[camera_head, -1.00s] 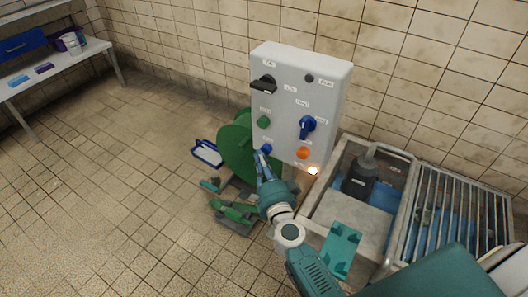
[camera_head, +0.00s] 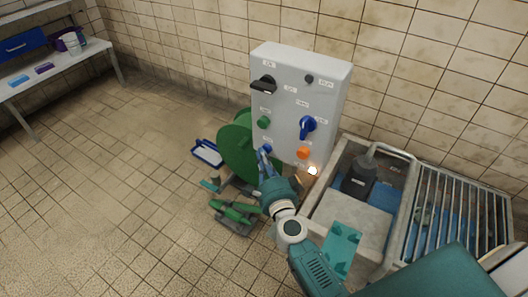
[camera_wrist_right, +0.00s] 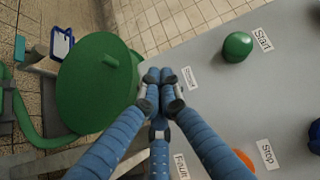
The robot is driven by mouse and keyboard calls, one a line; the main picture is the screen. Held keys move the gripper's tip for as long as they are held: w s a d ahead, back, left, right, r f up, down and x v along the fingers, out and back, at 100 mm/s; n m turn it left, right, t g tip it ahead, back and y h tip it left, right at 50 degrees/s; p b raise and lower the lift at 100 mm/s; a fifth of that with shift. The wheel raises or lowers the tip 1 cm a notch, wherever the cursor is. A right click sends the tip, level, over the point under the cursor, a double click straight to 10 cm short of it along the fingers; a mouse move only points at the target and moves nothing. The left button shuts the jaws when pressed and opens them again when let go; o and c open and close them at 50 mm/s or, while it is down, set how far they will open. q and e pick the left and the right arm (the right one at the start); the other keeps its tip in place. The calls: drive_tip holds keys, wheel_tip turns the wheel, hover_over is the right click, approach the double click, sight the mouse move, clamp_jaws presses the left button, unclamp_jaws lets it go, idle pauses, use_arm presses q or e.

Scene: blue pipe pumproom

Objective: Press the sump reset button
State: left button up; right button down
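A light grey control panel (camera_head: 290,128) stands against the tiled wall. Near its lower left is a small blue button (camera_head: 267,148), in the place of the sump reset button. My right gripper (camera_head: 263,156) reaches up to it from below, fingertips right at it. In the right wrist view its blue fingers (camera_wrist_right: 166,76) are drawn together, with nothing seen between them. They hide the button there, and I cannot tell if they touch or press it. A small label (camera_wrist_right: 190,78) beside the fingertips is too blurred to read surely. My left gripper is not in view.
The panel also bears a green Start button (camera_wrist_right: 237,47), an orange Stop button (camera_head: 303,153), a blue knob (camera_head: 308,127), a black switch (camera_head: 264,84) and a lit lamp (camera_head: 312,170). A sump basin (camera_head: 318,195) lies right.

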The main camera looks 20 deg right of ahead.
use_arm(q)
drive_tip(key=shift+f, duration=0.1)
use_arm(e)
drive_tip(key=shift+w+d, duration=0.2)
drive_tip(key=shift+d, duration=0.05)
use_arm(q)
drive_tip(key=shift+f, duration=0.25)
use_arm(e)
drive_tip(key=shift+d, duration=0.1)
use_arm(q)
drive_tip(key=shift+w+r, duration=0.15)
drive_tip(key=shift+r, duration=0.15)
use_arm(e)
drive_tip(key=shift+s+a, duration=0.85)
drive_tip(key=shift+a, duration=0.25)
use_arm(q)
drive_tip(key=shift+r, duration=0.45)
use_arm(e)
drive_tip(key=s+a, duration=0.1)
drive_tip(key=a, duration=0.1)
drive_tip(key=s+a, duration=0.2)
